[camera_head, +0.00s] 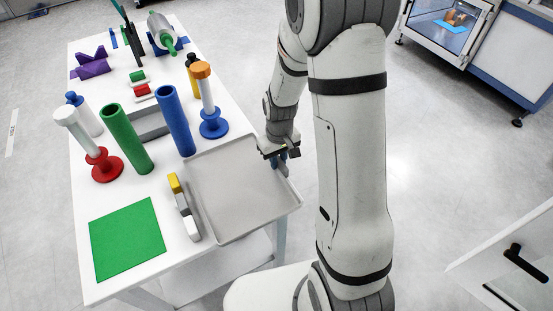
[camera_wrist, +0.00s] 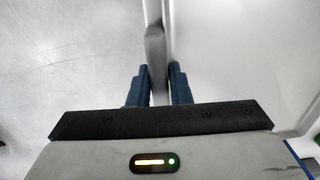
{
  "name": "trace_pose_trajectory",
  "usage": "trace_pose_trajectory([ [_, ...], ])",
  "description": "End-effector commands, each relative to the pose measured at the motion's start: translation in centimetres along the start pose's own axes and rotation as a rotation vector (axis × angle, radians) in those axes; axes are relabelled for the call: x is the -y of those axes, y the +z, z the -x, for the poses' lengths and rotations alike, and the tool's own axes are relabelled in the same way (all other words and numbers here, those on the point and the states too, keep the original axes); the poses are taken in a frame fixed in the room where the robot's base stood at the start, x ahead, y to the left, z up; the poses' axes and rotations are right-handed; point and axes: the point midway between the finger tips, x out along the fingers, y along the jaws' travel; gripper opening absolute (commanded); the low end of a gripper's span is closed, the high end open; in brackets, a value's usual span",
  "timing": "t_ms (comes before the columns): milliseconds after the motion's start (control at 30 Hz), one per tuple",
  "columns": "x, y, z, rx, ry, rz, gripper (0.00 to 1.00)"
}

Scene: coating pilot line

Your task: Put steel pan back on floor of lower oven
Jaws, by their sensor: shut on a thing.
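The steel pan (camera_head: 232,195) is a shallow grey square tray. It lies at the right side of the white table, near the table's edge. My gripper (camera_head: 280,158) is at the pan's right rim, pointing down. My arm hides part of the scene right of the pan. A white panel with a black handle (camera_head: 525,262) shows at the lower right; I cannot tell whether it is the oven's door. The lower oven's floor is not in view.
The white table (camera_head: 180,265) holds a yellow, grey and white bar (camera_head: 184,207) close beside the pan, a green mat (camera_head: 127,240), a green tube (camera_head: 127,138) and a blue tube (camera_head: 175,120). A machine with a window (camera_head: 450,22) stands at the upper right. Open floor lies between.

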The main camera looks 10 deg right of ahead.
Motion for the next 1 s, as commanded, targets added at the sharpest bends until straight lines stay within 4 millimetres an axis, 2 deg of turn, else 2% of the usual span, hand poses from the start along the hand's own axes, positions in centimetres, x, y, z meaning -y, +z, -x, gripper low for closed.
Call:
trace_pose_trajectory([
  [100, 0.0, 0.0, -0.4, 0.0, 0.0, 0.0, 0.0],
  [133, 0.0, 0.0, -0.3, 0.0, 0.0, 0.0, 0.19],
  [400, 0.0, 0.0, -0.2, 0.0, 0.0, 0.001, 0.4],
  [633, 0.1, 0.0, -0.1, 0.0, 0.0, 0.001, 0.4],
  [767, 0.1, -0.1, 0.7, -0.003, 0.001, 0.002, 0.4],
  [867, 0.1, -0.1, 2.2, -0.005, 0.001, 0.002, 0.4],
  [1000, 0.1, -0.2, 5.3, -0.007, 0.001, 0.002, 0.4],
])
